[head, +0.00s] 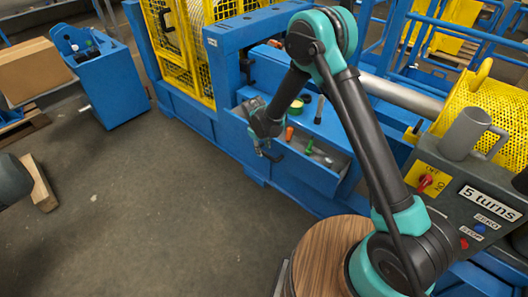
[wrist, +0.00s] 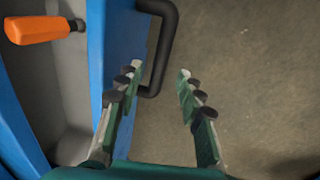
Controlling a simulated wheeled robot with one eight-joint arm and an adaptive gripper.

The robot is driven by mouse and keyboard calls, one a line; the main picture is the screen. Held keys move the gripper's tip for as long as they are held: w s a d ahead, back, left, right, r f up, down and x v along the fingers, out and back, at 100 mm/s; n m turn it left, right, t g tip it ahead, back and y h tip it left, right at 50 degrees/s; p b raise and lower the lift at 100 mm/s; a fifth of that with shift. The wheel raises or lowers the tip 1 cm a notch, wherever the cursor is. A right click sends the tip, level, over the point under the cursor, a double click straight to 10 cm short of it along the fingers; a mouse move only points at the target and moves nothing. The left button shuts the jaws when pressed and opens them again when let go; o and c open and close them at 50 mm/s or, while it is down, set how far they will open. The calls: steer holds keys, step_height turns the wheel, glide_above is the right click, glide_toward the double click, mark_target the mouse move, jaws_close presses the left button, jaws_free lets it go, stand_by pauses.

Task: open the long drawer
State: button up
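The long drawer (head: 312,172) is a blue-fronted, grey-lined drawer low in the blue machine frame. It stands at least partly out, since its inside and tools show. In the wrist view its blue front panel (wrist: 112,45) runs down the left side. A black bar handle (wrist: 166,45) stands out from that panel. My gripper (head: 266,153) is at the drawer's front in the head view. In the wrist view my gripper (wrist: 157,72) is open, with the handle's bar between or just beyond the fingertips. I cannot tell the depth, and I see no grip on it.
An orange-handled tool (wrist: 38,28) lies inside the drawer; a green tool (head: 309,146) lies there too. A control box (head: 455,195) with a grey mug (head: 465,132) stands at the right. A blue cart (head: 108,85) stands at the left. The floor (head: 150,200) before the drawer is clear.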

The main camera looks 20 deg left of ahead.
steer(key=shift+w+d+f, duration=0.1)
steer(key=shift+w+f, duration=0.05)
steer(key=shift+f, duration=0.6)
steer(key=shift+w+d+f, duration=0.1)
steer(key=shift+w+f, duration=0.05)
steer(key=shift+f, duration=0.55)
jaws_close()
steer(key=shift+a, duration=0.1)
